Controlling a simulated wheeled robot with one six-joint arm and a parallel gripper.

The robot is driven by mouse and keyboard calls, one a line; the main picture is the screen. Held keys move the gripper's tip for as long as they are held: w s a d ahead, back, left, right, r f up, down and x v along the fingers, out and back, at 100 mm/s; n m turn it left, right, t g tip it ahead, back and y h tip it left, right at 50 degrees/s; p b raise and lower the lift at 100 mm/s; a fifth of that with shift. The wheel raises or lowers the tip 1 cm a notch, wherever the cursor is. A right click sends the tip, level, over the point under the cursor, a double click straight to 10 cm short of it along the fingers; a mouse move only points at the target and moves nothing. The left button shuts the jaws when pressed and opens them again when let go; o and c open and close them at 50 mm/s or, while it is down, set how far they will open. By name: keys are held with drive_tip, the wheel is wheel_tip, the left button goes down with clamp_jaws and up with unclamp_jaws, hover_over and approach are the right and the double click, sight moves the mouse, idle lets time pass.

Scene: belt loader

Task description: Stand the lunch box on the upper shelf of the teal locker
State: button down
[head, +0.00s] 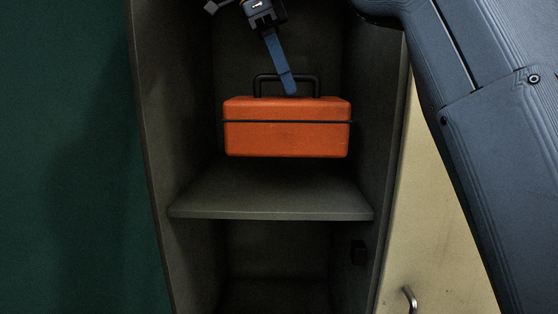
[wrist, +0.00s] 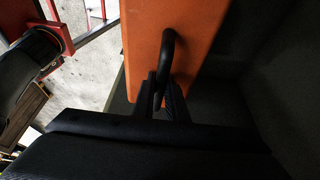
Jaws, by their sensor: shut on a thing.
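The lunch box (head: 286,138) is an orange case with a dark seam and a black carrying handle on top. In the head view it is upright and level inside the open locker, above the upper shelf (head: 270,206). Its underside appears apart from the shelf's front edge; whether it touches the shelf farther back I cannot tell. My gripper (head: 289,88) comes from above with its blue finger at the handle. In the wrist view my gripper (wrist: 162,95) is shut on the black handle, beside the orange top of the lunch box (wrist: 180,30).
Grey locker side walls stand close on both sides of the lunch box. Below the shelf is a dark lower compartment (head: 275,265). A cream door or panel with a metal handle (head: 409,300) is at the right, and a teal surface (head: 70,160) is at the left.

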sight(270, 98)
wheel_tip(270, 98, down, 5)
drive_tip(key=b, duration=0.4)
drive_tip(key=shift+a+f, duration=0.1)
drive_tip(key=shift+f, duration=0.05)
drive_tip(key=shift+s+f+p, duration=0.1)
drive_tip(key=shift+f+p, duration=0.45)
drive_tip(key=shift+f, duration=1.65)
drive_tip(key=c, duration=1.8)
unclamp_jaws()
drive_tip(key=shift+o, duration=0.2)
drive_tip(key=p+v, duration=0.2)
drive_tip(key=v, duration=0.6)
drive_tip(key=shift+s+r+p, duration=0.1)
drive_tip(key=shift+r+p, duration=0.15)
drive_tip(key=shift+p, duration=0.1)
drive_tip(key=p+v, duration=0.3)
drive_tip(key=p, duration=0.1)
drive_tip(key=shift+a+r+p, duration=0.2)
drive_tip(key=shift+a+p, duration=0.05)
drive_tip(key=shift+p, duration=0.05)
